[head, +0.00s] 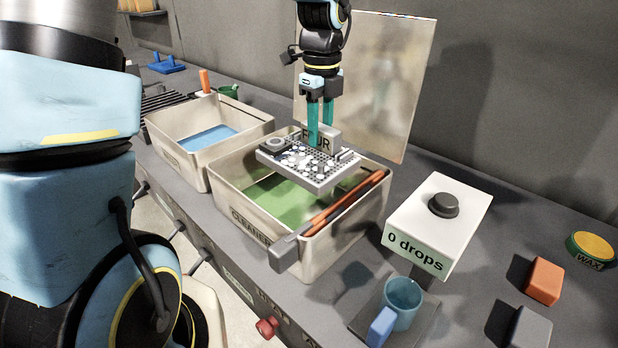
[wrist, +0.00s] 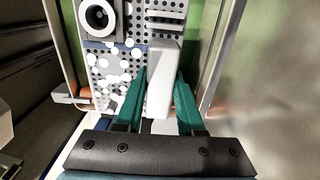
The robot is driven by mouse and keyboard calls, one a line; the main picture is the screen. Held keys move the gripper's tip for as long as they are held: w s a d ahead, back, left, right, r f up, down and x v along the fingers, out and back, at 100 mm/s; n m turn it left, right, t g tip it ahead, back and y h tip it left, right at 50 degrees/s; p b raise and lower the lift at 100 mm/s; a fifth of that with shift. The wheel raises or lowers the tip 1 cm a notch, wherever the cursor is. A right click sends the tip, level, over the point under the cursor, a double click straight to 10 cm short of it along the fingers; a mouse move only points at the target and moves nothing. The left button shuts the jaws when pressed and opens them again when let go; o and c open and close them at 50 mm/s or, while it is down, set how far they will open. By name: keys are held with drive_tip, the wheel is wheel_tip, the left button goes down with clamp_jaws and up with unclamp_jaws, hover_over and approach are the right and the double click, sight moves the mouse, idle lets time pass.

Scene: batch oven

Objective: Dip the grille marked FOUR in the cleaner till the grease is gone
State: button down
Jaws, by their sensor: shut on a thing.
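My gripper (head: 321,118) has teal fingers and is shut on the upright tab of the grille marked FOUR (head: 296,168). The grille is a grey perforated plate with white spots scattered over it. It is held roughly level above the cleaner box (head: 341,225), which is marked CLEANER and contains green liquid (head: 283,200). The underside of the grille is hidden.
An orange-handled tool (head: 345,200) lies across the cleaner box's right rim. A box with blue liquid (head: 215,136) stands left. A "0 drops" box (head: 432,225), blue mug (head: 403,298), orange block (head: 543,281) and WAX tin (head: 592,248) are right. A panel (head: 400,90) stands behind.

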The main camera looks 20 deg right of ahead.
wheel_tip(320, 180, up, 3)
drive_tip(key=shift+f+p, duration=0.1)
drive_tip(key=shift+p, duration=0.85)
drive_tip(key=shift+r, duration=2.4)
